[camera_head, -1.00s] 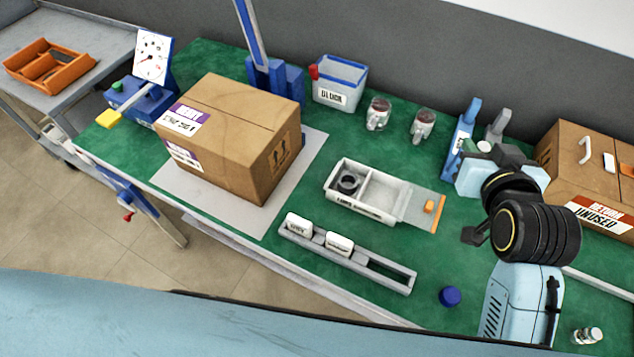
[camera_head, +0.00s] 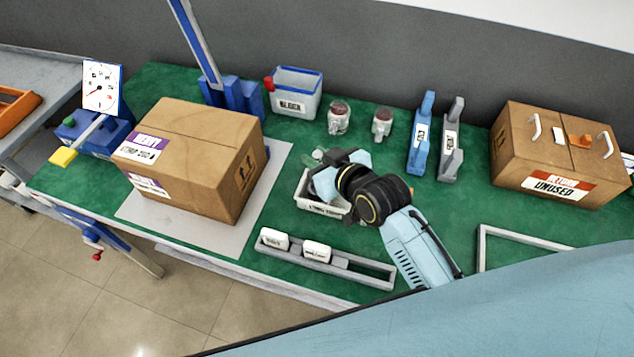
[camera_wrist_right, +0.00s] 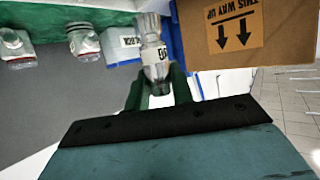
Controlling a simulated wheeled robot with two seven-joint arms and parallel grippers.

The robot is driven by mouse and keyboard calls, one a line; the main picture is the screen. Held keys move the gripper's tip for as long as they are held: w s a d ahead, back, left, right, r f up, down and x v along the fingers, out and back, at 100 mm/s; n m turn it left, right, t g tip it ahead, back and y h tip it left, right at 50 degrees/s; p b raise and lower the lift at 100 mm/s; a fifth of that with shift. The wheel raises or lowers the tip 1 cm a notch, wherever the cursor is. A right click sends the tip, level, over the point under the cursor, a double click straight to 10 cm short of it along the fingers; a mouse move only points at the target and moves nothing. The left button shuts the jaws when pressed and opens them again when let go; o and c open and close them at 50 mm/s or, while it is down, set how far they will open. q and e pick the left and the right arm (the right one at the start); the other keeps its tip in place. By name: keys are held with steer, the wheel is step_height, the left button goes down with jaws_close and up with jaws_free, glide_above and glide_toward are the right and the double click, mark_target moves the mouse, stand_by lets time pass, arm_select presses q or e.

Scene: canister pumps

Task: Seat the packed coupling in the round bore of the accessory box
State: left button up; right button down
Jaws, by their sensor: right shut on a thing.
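The accessory box (camera_head: 322,207) is a small pale tray on the green bench, right of the big carton. My right arm covers most of it in the head view, so its round bore is hidden now. My right gripper (camera_head: 322,168) is over or just behind the box. In the right wrist view, my right gripper (camera_wrist_right: 158,88) is shut on a clear and grey coupling (camera_wrist_right: 153,55) with a white label, held between the green fingers. I cannot tell whether the coupling touches the box. My left gripper is not in view.
A large carton (camera_head: 190,150) stands left of the box, and a grey rack (camera_head: 345,268) with two white blocks lies in front. Two jars (camera_head: 339,118), a grey bin (camera_head: 297,95) and blue and grey stands (camera_head: 421,135) are behind. The UNUSED carton (camera_head: 555,150) stands at right.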

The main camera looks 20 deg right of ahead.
steer(key=shift+f+b, duration=0.65)
steer(key=shift+f, duration=2.65)
steer(key=shift+f, duration=0.2)
steer(key=c, duration=1.2)
jaws_free()
steer(key=shift+r, duration=0.2)
steer(key=p+v, duration=0.1)
steer(key=v, duration=1.1)
steer(key=shift+p, duration=0.35)
steer(key=shift+s, duration=0.1)
